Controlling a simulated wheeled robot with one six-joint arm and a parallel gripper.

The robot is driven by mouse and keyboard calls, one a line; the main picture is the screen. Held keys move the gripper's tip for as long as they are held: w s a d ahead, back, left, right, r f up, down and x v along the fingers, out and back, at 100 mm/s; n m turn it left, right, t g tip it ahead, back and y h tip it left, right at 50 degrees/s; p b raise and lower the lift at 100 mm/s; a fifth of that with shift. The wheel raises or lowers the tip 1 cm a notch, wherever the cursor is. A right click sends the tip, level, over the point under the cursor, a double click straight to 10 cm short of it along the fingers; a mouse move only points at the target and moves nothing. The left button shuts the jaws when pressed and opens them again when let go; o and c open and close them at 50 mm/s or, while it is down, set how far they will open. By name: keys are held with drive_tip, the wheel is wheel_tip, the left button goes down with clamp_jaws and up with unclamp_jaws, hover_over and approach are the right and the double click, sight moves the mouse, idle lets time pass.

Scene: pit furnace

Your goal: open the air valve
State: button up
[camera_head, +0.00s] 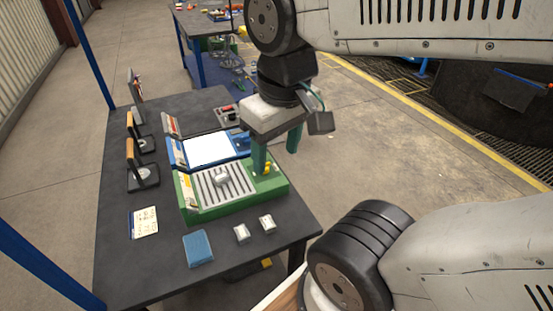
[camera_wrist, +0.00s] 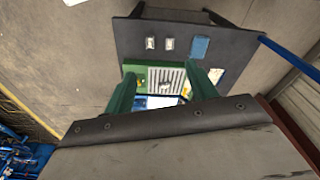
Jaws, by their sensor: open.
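A green station (camera_head: 236,204) with a slatted grate and a grey lump on it stands on the dark table. A small yellow part (camera_head: 267,168) sits at its right back corner; it may be the air valve, but I cannot tell for sure. My gripper (camera_head: 276,153) is open and points down above that corner, with one green finger partly hiding the yellow part. I cannot tell whether the finger touches it. In the wrist view, the green station (camera_wrist: 141,71) shows between and beyond the two open fingers, with nothing held.
A blue station (camera_head: 181,158) with a white panel adjoins the green one. A blue block (camera_head: 198,247) and two small pale blocks (camera_head: 242,233) lie in front. Wood-handled tools (camera_head: 134,152) and a paper note (camera_head: 144,222) are at left. A blue post rises at the left.

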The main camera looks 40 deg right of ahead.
drive_tip(key=w+d+f+n, duration=0.2)
drive_tip(key=w+d+f, duration=0.3)
drive_tip(key=w, duration=0.5)
drive_tip(key=w+d+f+n, duration=0.1)
drive_tip(key=w+d+f, duration=0.4)
drive_tip(key=w, duration=0.4)
drive_tip(key=w+d+f, duration=0.2)
drive_tip(key=f, duration=0.2)
drive_tip(key=w+d+f+n, duration=0.1)
drive_tip(key=w+d+f, duration=0.1)
drive_tip(key=f, duration=0.2)
drive_tip(key=w+d+f+n+g, duration=0.1)
drive_tip(key=w+d+f, duration=0.1)
drive_tip(key=f, duration=0.2)
drive_tip(key=shift+w+d+f, duration=0.3)
drive_tip(key=shift+w+f, duration=0.05)
drive_tip(key=f, duration=0.7)
drive_tip(key=shift+w+d+f, duration=0.15)
drive_tip(key=shift+d+f, duration=0.05)
drive_tip(key=shift+f, duration=0.7)
drive_tip(key=c, duration=1)
